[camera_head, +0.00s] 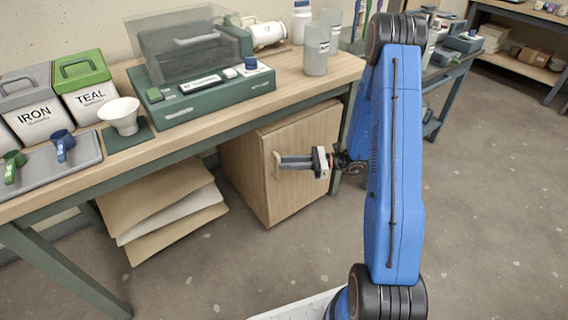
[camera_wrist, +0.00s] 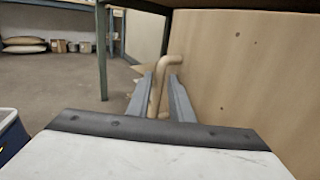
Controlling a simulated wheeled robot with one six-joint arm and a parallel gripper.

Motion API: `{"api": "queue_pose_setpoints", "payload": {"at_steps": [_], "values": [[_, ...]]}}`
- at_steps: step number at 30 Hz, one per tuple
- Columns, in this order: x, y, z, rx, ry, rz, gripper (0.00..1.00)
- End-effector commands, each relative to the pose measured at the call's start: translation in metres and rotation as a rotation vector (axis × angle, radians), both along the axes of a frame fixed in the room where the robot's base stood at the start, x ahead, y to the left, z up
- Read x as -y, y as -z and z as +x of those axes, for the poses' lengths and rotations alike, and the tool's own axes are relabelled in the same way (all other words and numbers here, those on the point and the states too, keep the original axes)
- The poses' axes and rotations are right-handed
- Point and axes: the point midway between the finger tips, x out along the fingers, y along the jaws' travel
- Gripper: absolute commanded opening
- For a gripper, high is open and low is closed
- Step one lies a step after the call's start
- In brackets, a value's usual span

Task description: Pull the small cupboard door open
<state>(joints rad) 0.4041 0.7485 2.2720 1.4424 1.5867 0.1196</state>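The small cupboard is a light wooden box under the workbench. Its door (camera_head: 304,190) looks flush and shut in the head view and fills the right of the wrist view (camera_wrist: 240,75). A pale curved handle (camera_head: 277,168) stands out near the door's left edge; it also shows in the wrist view (camera_wrist: 157,88). My gripper (camera_head: 282,162) reaches in from the right at handle height. In the wrist view my gripper (camera_wrist: 161,82) has its two grey fingers apart, one on each side of the handle. I see no clear grip on it.
The workbench (camera_head: 310,85) with a green-based machine (camera_head: 205,100) stands above the cupboard. Leaning boards (camera_head: 170,215) are left of the cupboard, near a green bench leg (camera_head: 75,270). The floor (camera_head: 255,265) in front is clear.

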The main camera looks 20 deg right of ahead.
Motion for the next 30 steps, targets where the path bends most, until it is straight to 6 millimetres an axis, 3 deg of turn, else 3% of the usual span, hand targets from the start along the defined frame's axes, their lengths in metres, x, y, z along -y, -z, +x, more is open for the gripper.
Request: {"api": "queue_pose_setpoints", "payload": {"at_steps": [6,14,18,30], "values": [[-0.012,0.0,0.003,0.0,0.0,0.0,0.2],[-0.013,0.0,0.003,0.0,0.0,0.0,0.2],[-0.013,0.0,0.003,0.0,0.0,0.0,0.0],[-0.006,0.0,-0.008,-0.001,-0.031,-0.001,0.0]]}}
